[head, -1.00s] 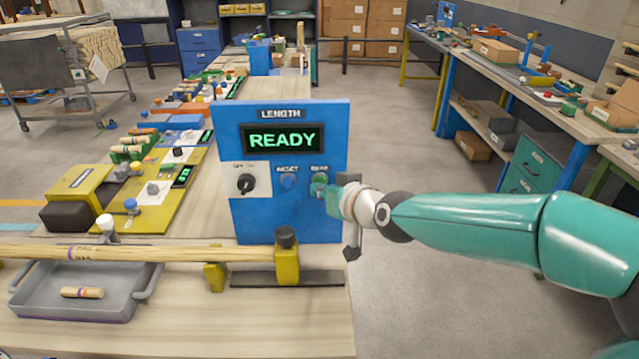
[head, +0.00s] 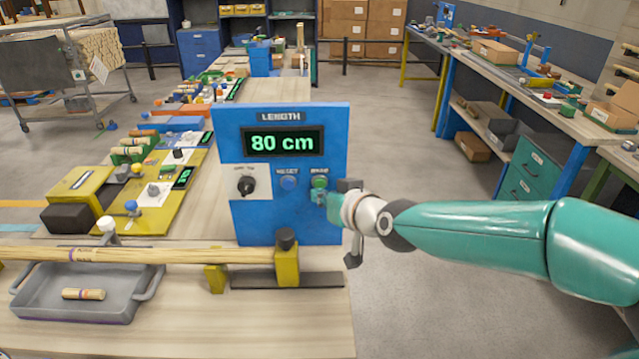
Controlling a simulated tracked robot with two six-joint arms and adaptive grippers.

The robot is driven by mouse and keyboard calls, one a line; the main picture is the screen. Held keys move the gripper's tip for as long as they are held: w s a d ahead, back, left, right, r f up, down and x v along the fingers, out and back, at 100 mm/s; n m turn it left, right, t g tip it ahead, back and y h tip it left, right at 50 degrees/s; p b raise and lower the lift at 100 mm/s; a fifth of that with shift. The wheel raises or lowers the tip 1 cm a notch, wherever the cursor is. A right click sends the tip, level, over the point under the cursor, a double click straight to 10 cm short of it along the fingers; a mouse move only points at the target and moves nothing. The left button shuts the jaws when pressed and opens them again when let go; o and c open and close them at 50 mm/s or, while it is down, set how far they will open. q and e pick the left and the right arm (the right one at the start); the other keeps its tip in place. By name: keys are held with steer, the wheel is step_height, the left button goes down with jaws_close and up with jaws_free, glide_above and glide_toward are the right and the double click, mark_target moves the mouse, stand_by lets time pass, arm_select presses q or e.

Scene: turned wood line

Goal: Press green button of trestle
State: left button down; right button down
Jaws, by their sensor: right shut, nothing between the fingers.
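The blue upright panel (head: 228,150) stands on the wooden table, headed LENGTH. Its display (head: 283,142) reads "80 cm" in green. The green button (head: 319,182) sits at the panel's lower right, beside a blue RESET button (head: 288,182) and a black knob (head: 246,184). My right gripper (head: 322,197) is shut and empty, its tips at the panel just below the green button. I cannot tell whether they touch the button. A long wooden rod (head: 180,255) lies across yellow supports (head: 286,264) in front of the panel. My left gripper is not in view.
A grey tray (head: 75,312) with a short wooden piece (head: 83,294) sits at the front left. A yellow station (head: 158,205) with knobs is left of the panel. Another workbench (head: 560,118) stands at the right, with open floor between.

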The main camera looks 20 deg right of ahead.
stand_by(0.3)
steer(key=s+p, duration=0.1)
steer(key=s, duration=0.1)
steer(key=s+a+p, duration=0.1)
steer(key=s, duration=0.1)
steer(key=shift+s+a, duration=0.15)
steer(key=shift+s, duration=0.25)
stand_by(0.6)
